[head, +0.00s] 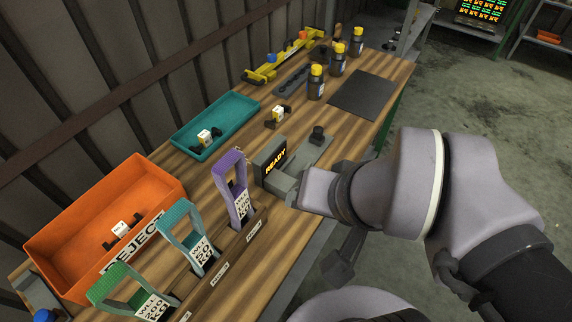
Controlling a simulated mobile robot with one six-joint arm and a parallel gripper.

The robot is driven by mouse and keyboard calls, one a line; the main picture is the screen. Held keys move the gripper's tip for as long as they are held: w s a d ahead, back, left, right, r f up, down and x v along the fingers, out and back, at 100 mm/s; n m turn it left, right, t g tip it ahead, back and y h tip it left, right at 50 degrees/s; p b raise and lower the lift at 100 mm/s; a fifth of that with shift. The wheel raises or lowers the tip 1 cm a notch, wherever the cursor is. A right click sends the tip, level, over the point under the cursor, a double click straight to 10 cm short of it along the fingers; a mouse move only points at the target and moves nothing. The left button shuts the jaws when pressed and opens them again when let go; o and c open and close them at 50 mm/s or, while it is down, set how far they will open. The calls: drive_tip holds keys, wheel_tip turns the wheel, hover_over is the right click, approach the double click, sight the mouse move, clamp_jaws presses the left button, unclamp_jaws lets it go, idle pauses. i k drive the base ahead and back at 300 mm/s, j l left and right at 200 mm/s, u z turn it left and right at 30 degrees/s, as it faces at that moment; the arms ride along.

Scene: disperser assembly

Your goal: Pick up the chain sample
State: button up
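Three short dark chain-like pieces with pale tags are in the head view, and I cannot tell which one is the chain sample. One piece (278,116) lies on the bare wooden bench behind the grey test device. One piece (205,138) lies in the teal tray (245,103). One piece (121,232) lies in the orange REJECT bin (62,218). My arm reaches in from the right, and its pale end section is over the bench's front edge beside the device. The gripper's fingers cannot be made out, and nothing held is visible.
The grey device (270,162) shows READY. Purple (229,178) and green (178,224) tagged handles stand in a front rack. Dark yellow-capped bottles (316,84), a yellow tool (270,68) and a dark mat (362,94) are farther back. Some bare wood surrounds the loose piece.

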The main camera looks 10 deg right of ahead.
sight(278, 112)
drive_tip(key=i+l+u, duration=0.15)
drive_tip(key=l, duration=0.2)
drive_tip(key=i+l+u, duration=0.3)
drive_tip(key=l, duration=0.45)
drive_tip(key=i+l+u, duration=0.15)
drive_tip(key=l, duration=0.25)
drive_tip(key=i+l+u, duration=0.15)
drive_tip(key=l, duration=0.25)
drive_tip(key=i, duration=0.1)
